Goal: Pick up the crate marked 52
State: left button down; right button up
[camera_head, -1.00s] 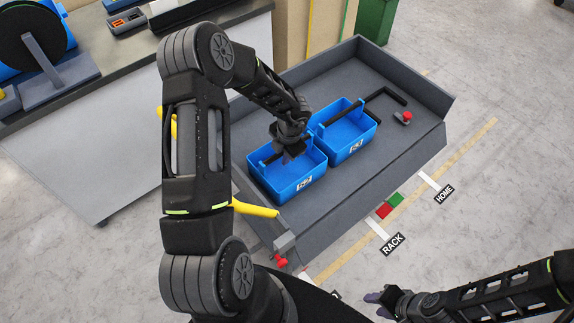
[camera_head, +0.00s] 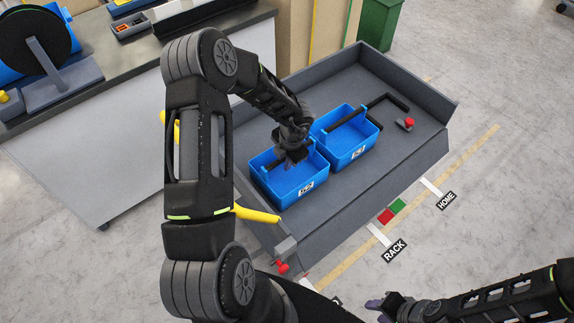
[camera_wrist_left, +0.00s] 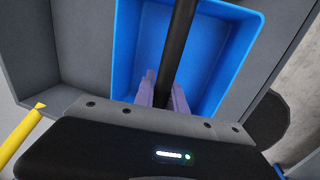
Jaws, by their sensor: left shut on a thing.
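Two blue open crates with dark bar handles stand side by side in a grey cart. The nearer left crate (camera_head: 284,189) has a small white label that looks like 52; the other crate (camera_head: 345,153) has a label too small to read surely. My left gripper (camera_head: 293,158) is over the left crate, shut on its handle. In the left wrist view, its purple fingers (camera_wrist_left: 162,92) lie either side of the dark handle bar (camera_wrist_left: 177,45), above the blue crate floor (camera_wrist_left: 208,50). My right gripper (camera_head: 378,304) is low at the right, away from the crates; its opening is unclear.
A workbench (camera_head: 90,140) stands left, a green bin (camera_head: 379,25) behind. Floor marks include RACK (camera_head: 394,250) and HOME (camera_head: 446,200). Open floor lies right.

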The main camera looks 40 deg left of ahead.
pick_arm(q)
jog(key=shift+r, duration=0.1)
notch_tip(320, 180, up, 28)
jog(key=p, duration=0.1)
dwell(0.8)
